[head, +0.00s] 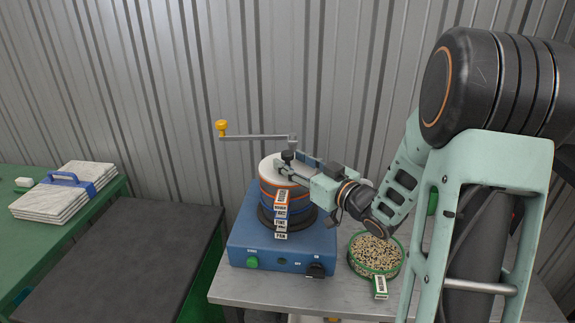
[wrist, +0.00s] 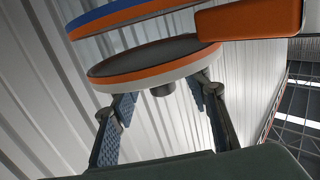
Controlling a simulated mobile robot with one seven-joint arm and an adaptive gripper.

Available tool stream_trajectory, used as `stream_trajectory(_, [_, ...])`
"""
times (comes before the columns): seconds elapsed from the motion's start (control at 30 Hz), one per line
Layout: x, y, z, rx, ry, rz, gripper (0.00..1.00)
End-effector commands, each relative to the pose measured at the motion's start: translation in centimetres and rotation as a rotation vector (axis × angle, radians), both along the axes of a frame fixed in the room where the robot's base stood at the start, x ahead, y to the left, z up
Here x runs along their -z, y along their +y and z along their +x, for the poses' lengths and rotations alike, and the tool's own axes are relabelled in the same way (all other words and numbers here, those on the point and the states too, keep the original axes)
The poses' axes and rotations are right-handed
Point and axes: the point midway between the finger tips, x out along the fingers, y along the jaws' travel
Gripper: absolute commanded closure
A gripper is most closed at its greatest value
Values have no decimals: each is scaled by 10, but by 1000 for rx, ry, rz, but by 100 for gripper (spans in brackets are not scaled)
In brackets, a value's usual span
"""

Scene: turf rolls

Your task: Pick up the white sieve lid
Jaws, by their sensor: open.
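The white sieve lid (head: 266,166) lies on top of a stack of orange and blue sieves (head: 268,190) on a blue shaker machine (head: 272,246). A dark knob (head: 288,155) stands up from the lid. My gripper (head: 283,165) is at the lid, coming from the right, with its fingers by the knob. In the wrist view the fingers (wrist: 162,92) are apart, one on each side of the knob (wrist: 162,90). The lid's pale rim (wrist: 180,72) shows with an orange rim against it. The far side of the lid is hidden.
A crank arm with a yellow handle (head: 221,127) extends above the stack. A green bowl of seeds (head: 375,255) stands right of the machine on the grey table (head: 300,295). A dark-topped bench (head: 125,250) and a green table with white slabs (head: 60,192) are left.

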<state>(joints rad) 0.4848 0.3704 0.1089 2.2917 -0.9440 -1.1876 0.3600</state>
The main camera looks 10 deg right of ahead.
Motion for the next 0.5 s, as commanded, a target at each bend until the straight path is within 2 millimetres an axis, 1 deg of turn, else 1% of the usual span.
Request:
stream_trajectory(0.03, [0, 4, 7, -3, 2, 1, 57])
stream_trajectory(0.13, [0, 9, 16, -2, 0, 1, 57])
stream_trajectory(0.23, [1, 10, 20, 0, 0, 1, 57])
stream_trajectory(0.4, [1, 10, 20, 1, 0, 1, 57])
stream_trajectory(0.43, [1, 10, 20, 1, 0, 1, 58])
stream_trajectory(0.5, [1, 10, 20, 1, 0, 0, 66])
